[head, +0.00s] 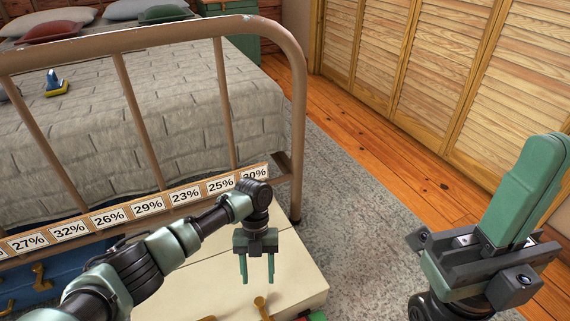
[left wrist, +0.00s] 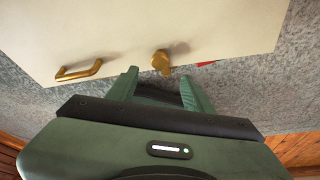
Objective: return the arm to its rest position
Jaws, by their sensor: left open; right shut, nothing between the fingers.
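My left gripper (head: 257,270) hangs at the end of my left arm, pointing down above a cream-coloured surface with brass fittings. Its two green fingers are apart with nothing between them. In the left wrist view the same fingers (left wrist: 158,78) are spread near a brass knob (left wrist: 161,62); I cannot tell whether they touch it. My right gripper (head: 540,165) is at the right of the head view, its green fingers together and pointing up, with nothing held.
The cream surface (head: 300,262) lies beside a metal bed frame (head: 299,110) carrying a strip of percentage labels (head: 150,207). A brass handle (left wrist: 80,70) is on the cream surface. Grey carpet (head: 345,210) and wooden floor lead to louvred doors (head: 420,70).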

